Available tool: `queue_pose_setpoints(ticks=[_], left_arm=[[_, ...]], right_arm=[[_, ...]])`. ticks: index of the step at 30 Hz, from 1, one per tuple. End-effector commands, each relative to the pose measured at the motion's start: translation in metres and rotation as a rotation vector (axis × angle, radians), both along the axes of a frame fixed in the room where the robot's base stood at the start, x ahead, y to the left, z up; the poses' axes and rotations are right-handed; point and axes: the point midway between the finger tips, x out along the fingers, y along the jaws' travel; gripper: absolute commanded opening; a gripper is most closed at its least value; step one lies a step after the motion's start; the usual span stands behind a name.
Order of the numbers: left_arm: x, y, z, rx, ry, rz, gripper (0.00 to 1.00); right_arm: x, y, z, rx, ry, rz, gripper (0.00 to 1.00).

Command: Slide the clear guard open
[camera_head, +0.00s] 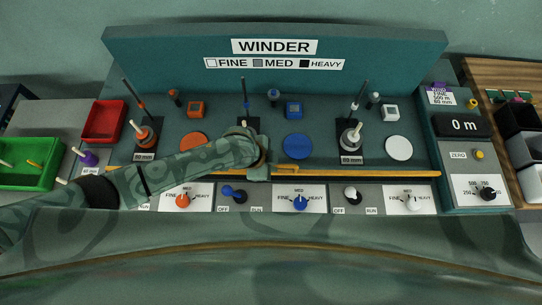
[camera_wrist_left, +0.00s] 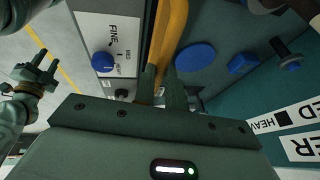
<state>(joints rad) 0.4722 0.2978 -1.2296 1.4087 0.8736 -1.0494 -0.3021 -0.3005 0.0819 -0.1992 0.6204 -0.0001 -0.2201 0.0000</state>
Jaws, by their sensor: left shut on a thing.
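A yellow rail (camera_head: 350,172) runs along the front of the winder, the only part I can pick out as the clear guard's edge; the clear panel itself is hard to see. My left gripper (camera_head: 258,172) comes down onto this rail near the middle station. In the left wrist view, its fingers (camera_wrist_left: 172,92) are shut on the yellow bar (camera_wrist_left: 168,40). My right gripper (camera_wrist_left: 45,70) shows only in the left wrist view, off to the left, away from the rail, with its fingers apart and nothing visible between them.
Behind the rail are spindles and orange, blue and white discs (camera_head: 298,147). Selector knobs (camera_head: 301,203) and toggle switches line the front panel. A green bin (camera_head: 30,160) and a red bin (camera_head: 103,121) stand at left; a meter panel (camera_head: 464,125) stands at right.

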Motion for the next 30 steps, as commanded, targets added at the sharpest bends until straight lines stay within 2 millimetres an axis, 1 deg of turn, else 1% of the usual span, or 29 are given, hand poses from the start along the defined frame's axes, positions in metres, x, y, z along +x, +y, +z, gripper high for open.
queue_pose_setpoints(ticks=[1, 6, 10, 20, 21, 22, 23, 30], left_arm=[[-0.001, -0.001, -0.014, 0.0, 0.004, -0.001, 0.0], [-0.001, -0.001, -0.031, -0.001, 0.003, -0.001, 0.0], [-0.001, -0.001, -0.035, -0.001, 0.002, -0.001, 0.0], [-0.001, -0.001, -0.034, -0.003, 0.001, -0.002, 0.0], [-0.001, -0.001, -0.034, -0.003, 0.002, -0.001, 0.21], [-0.001, -0.001, -0.034, -0.003, 0.002, -0.001, 0.29], [-0.001, -0.001, -0.034, -0.003, 0.002, -0.001, 0.34], [0.0, -0.001, -0.034, -0.001, 0.001, -0.001, 0.34]], right_arm=[[-0.001, 0.0, -0.01, 0.0, 0.002, 0.0, 0.36], [-0.002, 0.0, -0.019, 0.0, 0.004, 0.0, 0.36], [-0.002, 0.0, -0.021, 0.001, 0.004, -0.001, 0.36], [-0.002, 0.003, -0.02, 0.003, 0.004, -0.001, 0.36], [-0.002, 0.003, -0.02, 0.004, 0.004, -0.001, 0.36], [-0.002, 0.003, -0.02, 0.004, 0.004, -0.001, 0.36], [-0.002, 0.003, -0.02, 0.004, 0.004, -0.001, 0.36], [-0.002, 0.003, -0.02, 0.004, 0.004, -0.001, 0.36]])
